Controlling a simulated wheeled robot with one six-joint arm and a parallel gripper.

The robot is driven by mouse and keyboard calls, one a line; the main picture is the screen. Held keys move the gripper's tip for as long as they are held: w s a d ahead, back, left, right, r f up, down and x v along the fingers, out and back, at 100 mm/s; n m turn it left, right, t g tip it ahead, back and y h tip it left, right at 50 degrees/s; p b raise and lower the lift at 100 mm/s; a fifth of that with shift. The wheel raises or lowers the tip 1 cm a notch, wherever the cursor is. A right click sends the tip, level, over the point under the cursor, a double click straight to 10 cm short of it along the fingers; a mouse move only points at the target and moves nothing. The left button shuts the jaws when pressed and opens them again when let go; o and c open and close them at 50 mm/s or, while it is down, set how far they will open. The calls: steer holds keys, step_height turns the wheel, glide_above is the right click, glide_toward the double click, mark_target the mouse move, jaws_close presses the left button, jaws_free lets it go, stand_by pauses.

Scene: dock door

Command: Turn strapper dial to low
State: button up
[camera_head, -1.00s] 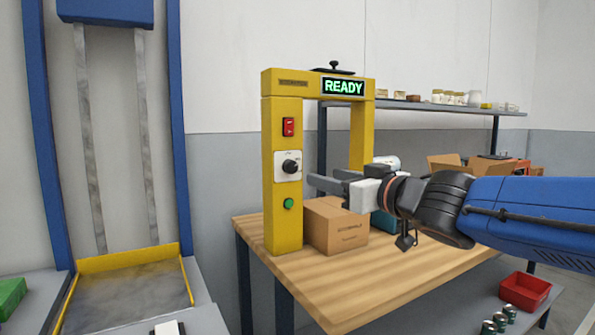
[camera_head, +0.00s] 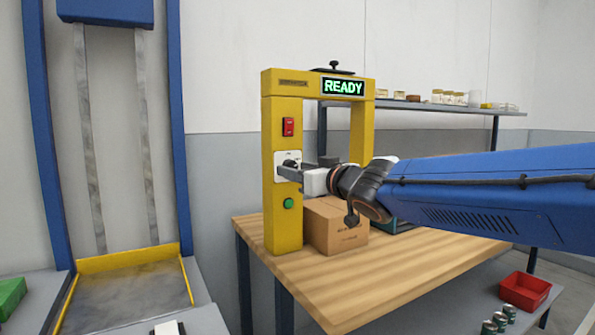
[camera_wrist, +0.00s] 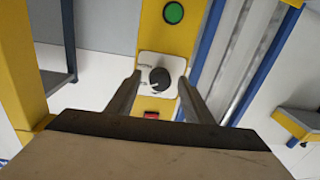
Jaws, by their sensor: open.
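The yellow strapper frame (camera_head: 283,225) stands on the wooden table, its display (camera_head: 343,87) reading READY. On its left post, from top to bottom, are a red switch (camera_head: 288,127), the black dial on a white plate, and a green button (camera_head: 288,203). My gripper (camera_head: 284,171) is in front of the dial and partly hides it. In the wrist view the dial (camera_wrist: 159,78) lies between and just beyond my open fingers (camera_wrist: 157,88), with space on both sides. The plate's small lettering is too blurred to read.
A cardboard box (camera_head: 335,228) stands under the frame on the wooden table (camera_head: 390,277), below my gripper. A shelf with jars (camera_head: 455,97) is behind. A red bin (camera_head: 524,290) and several cans sit on the lower shelf at the right. A blue-railed lift stands at the left.

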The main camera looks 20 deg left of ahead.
steer(key=c, duration=1)
steer(key=shift+c, duration=0.2)
steer(key=shift+n, duration=0.3)
steer(key=n, duration=0.5)
steer(key=n+h, duration=0.1)
steer(key=n, duration=0.4)
steer(key=shift+r+n, duration=0.2)
steer(key=shift+n, duration=0.2)
